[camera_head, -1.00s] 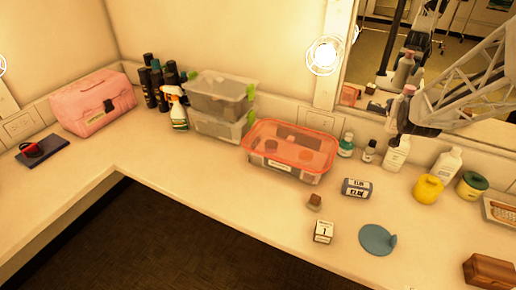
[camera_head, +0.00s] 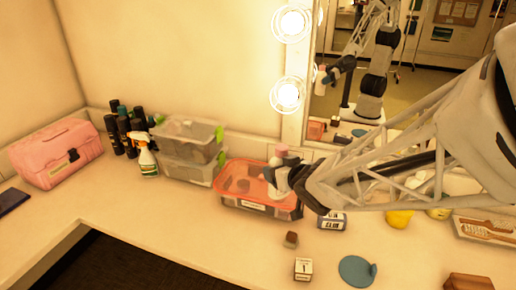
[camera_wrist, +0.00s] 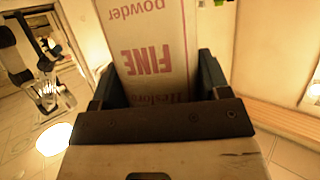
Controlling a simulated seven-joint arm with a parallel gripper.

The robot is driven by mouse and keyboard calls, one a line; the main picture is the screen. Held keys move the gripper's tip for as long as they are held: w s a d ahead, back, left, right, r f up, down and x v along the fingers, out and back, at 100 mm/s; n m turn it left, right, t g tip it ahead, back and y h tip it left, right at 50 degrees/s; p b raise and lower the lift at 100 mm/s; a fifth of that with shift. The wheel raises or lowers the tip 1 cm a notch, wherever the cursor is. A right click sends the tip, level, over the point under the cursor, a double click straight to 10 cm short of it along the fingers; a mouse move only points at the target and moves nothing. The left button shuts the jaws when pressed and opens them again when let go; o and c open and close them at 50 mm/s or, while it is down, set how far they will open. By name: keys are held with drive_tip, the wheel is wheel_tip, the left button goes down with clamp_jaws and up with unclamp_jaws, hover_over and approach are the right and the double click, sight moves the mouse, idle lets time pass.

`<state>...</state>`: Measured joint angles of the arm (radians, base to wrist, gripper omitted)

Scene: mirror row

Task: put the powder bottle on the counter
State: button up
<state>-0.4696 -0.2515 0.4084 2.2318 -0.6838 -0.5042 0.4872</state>
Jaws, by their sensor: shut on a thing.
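The powder bottle (camera_wrist: 152,48) fills the middle of the wrist view, pale with pink lettering reading FINE and powder, upside down in that picture. My gripper (camera_wrist: 157,85) is shut on it, one finger at each side. Gripper and bottle appear in front of the red-lidded bin, held up; the height above the counter (camera_head: 200,235) is hard to tell.
The red-lidded bin (camera_head: 235,180) is close by the gripper. The mirror (camera_head: 400,60) stands behind.

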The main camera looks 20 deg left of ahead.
drive_tip(key=s+a+f+n+g+y, duration=0.2)
drive_tip(key=s+a+n+g, duration=0.15)
drive_tip(key=s, duration=0.85)
wheel_tip(320, 180, down, 15)
drive_tip(key=shift+w+a+t, duration=0.35)
drive_tip(key=shift+m, duration=0.25)
drive_tip(key=w+a+f, duration=0.1)
drive_tip(key=w+a, duration=0.9)
drive_tip(key=w, duration=0.2)
drive_tip(key=shift+a+f, duration=0.15)
drive_tip(key=shift+f, duration=0.1)
drive_tip(key=shift+w, duration=0.1)
drive_tip(key=shift+f, duration=1.75)
drive_tip(key=shift+f, duration=0.15)
